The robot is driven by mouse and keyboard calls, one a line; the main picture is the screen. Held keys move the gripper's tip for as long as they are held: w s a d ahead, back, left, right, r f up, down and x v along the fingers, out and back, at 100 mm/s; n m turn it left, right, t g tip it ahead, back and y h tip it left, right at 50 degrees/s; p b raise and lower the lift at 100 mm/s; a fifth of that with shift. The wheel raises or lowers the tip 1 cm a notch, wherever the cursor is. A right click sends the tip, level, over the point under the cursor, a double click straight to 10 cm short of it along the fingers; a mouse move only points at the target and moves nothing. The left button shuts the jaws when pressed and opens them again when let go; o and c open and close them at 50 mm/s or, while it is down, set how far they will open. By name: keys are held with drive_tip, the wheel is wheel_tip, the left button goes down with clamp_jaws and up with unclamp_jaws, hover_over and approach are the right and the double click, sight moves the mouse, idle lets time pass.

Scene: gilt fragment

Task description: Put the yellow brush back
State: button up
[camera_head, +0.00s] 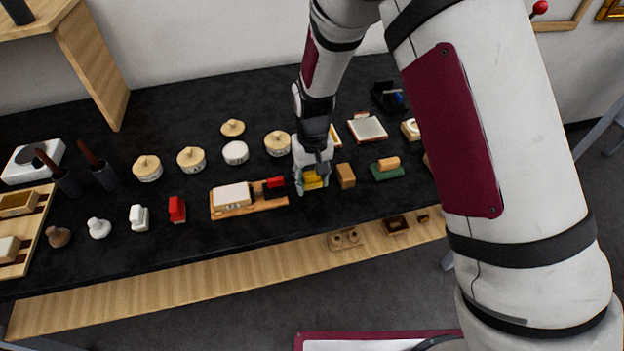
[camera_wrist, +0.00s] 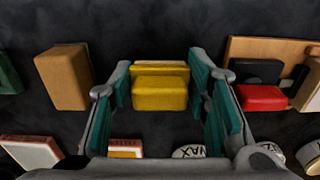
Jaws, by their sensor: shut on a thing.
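The yellow brush (camera_wrist: 160,92) is between the teal-padded fingers of my gripper (camera_wrist: 166,96) in the wrist view, with a pale wooden strip along its far edge. In the head view the yellow brush (camera_head: 314,181) shows low under my gripper (camera_head: 312,178), close to the dark tabletop, near the table's front edge. My gripper is shut on it. Whether the brush touches the table cannot be told.
A wooden board (camera_head: 262,206) with a white block and a red-and-black piece lies just left of the gripper. A brown block (camera_head: 346,175) stands close on the right, then a green piece (camera_head: 384,173). Lidded jars (camera_head: 278,143) stand behind. A wooden ledge (camera_head: 180,287) runs along the front.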

sight(313, 175)
drive_tip(key=shift+f, duration=0.25)
drive_tip(key=o, duration=1.1)
drive_tip(key=shift+f, duration=0.15)
wheel_tip(313, 175, up, 12)
drive_tip(key=shift+r+b, duration=0.2)
drive_tip(key=shift+b, duration=0.4)
drive_tip(key=shift+d+r, duration=0.1)
